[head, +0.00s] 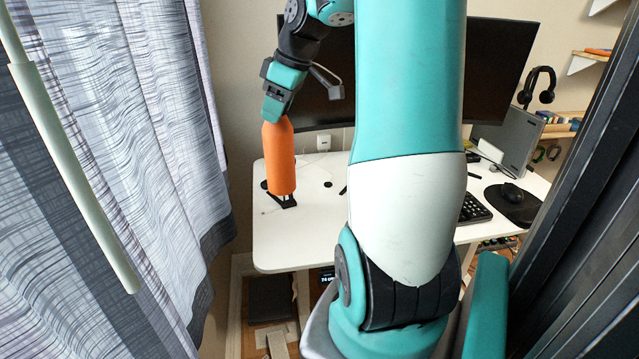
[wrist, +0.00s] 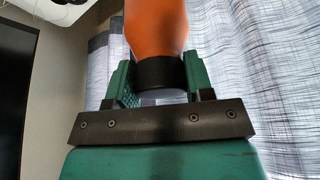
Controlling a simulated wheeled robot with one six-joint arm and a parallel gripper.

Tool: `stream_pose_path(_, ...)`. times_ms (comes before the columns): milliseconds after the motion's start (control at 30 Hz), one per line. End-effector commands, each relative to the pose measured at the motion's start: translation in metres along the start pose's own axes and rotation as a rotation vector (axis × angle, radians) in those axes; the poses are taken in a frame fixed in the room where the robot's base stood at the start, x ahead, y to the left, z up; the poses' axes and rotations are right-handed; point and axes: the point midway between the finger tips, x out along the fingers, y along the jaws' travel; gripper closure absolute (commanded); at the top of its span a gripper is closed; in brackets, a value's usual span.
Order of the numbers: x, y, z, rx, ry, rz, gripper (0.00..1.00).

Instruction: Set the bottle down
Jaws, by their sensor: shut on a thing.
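An orange bottle (head: 280,160) is upright above the left part of the white desk (head: 300,240). My gripper (head: 276,110) comes down from above and is shut on the bottle's top end. In the wrist view, the bottle (wrist: 157,25) has a black cap (wrist: 160,72) between the two green fingers of my gripper (wrist: 158,85). The bottle's lower end overlaps a small black stand (head: 284,201) in the head view. I cannot tell whether the bottle touches the stand or the desk.
A dark monitor (head: 325,95) stands behind the bottle. A patterned curtain (head: 150,120) hangs to the left of the desk. The desk's front left area is clear.

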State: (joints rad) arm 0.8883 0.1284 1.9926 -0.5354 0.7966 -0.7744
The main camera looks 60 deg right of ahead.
Motion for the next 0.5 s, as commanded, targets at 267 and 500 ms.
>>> stream_pose_path(267,0.057,0.001,0.026,0.008,-0.002,-0.003,1.00)
stream_pose_path(500,0.111,0.000,0.047,0.004,-0.001,-0.003,1.00)
